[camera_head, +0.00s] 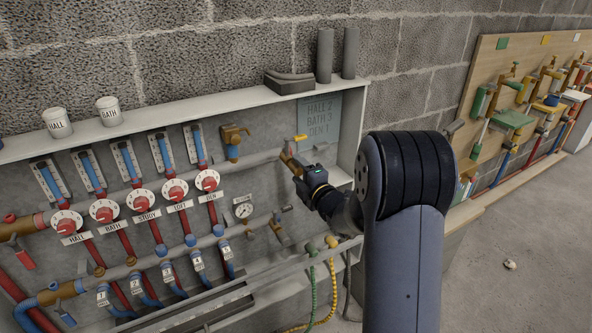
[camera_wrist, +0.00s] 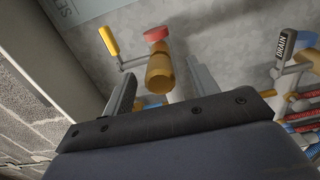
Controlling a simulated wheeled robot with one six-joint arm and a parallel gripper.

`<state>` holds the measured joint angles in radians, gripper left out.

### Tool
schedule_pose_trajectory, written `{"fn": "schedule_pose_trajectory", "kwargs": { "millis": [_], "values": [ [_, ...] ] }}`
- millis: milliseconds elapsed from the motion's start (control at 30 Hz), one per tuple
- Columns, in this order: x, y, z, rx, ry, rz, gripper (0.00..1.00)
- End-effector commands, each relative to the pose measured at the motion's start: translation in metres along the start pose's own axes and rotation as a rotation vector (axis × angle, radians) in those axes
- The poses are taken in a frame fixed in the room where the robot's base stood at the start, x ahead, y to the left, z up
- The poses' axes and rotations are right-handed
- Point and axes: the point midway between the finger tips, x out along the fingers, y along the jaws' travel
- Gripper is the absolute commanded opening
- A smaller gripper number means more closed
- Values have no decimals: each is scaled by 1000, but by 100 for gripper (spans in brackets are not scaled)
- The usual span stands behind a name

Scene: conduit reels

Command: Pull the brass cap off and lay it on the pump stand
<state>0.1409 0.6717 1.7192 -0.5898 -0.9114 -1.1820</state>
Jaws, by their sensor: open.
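The brass cap (camera_wrist: 160,74) is a short, gold-coloured cylinder. In the wrist view it lies between the two fingers of my gripper (camera_wrist: 161,72), with a gap on each side. The fingers are open and hold nothing. A red round part (camera_wrist: 155,33) shows just behind the cap. In the head view my gripper (camera_head: 299,172) is at the right end of the upper manifold pipe, by a brass fitting (camera_head: 290,160); the jaws partly hide this spot. I cannot make out which thing is the pump stand.
A yellow-handled lever (camera_wrist: 109,42) stands close left of the cap. A DRAIN tag (camera_wrist: 285,44) and valves are to the right. In the head view the cabinet's side wall (camera_head: 352,130) is close to my arm. A pressure gauge (camera_head: 243,210) sits lower left.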

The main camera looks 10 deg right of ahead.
Motion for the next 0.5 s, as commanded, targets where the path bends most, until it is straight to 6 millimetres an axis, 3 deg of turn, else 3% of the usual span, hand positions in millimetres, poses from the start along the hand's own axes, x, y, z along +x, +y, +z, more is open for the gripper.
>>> {"fn": "schedule_pose_trajectory", "kwargs": {
  "millis": [467,500],
  "values": [
    [0,0,0,0,0,0,56],
    [0,0,0,0,0,0,53]
  ]
}}
